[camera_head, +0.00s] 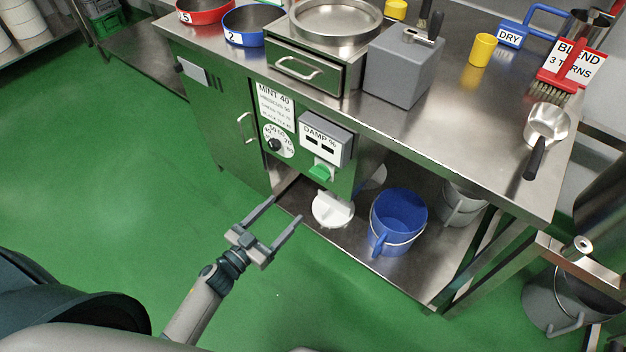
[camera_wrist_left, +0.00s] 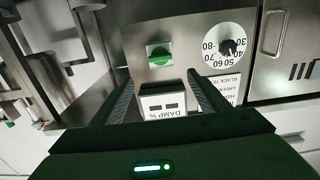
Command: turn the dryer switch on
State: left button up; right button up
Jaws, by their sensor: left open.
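The green switch (camera_head: 321,172) sits on the front panel of the steel cabinet, just below the grey "DAMP %" display box (camera_head: 325,140). In the left wrist view, which is upside down, the green switch (camera_wrist_left: 160,54) shows above the display box (camera_wrist_left: 164,102). A round dial with a dark knob (camera_head: 275,144) is to the switch's left. My left gripper (camera_head: 286,208) is open and empty, in front of and apart from the panel. In the wrist view its fingers (camera_wrist_left: 162,80) spread to either side below the switch. My right gripper is not in view.
A blue bucket (camera_head: 398,222) and a white round fitting (camera_head: 332,210) are low under the counter, right of the gripper. The counter's front edge overhangs the shelf. A grey block (camera_head: 402,72) stands on the counter. The green floor (camera_head: 110,180) at left is clear.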

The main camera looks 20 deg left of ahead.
aim_at(317, 177)
pick_arm(q)
jog(key=x, duration=1.4)
jog(key=shift+w+f, duration=0.1)
jog(key=shift+w, duration=0.1)
jog(key=shift+d, duration=0.1)
jog(key=c, duration=1)
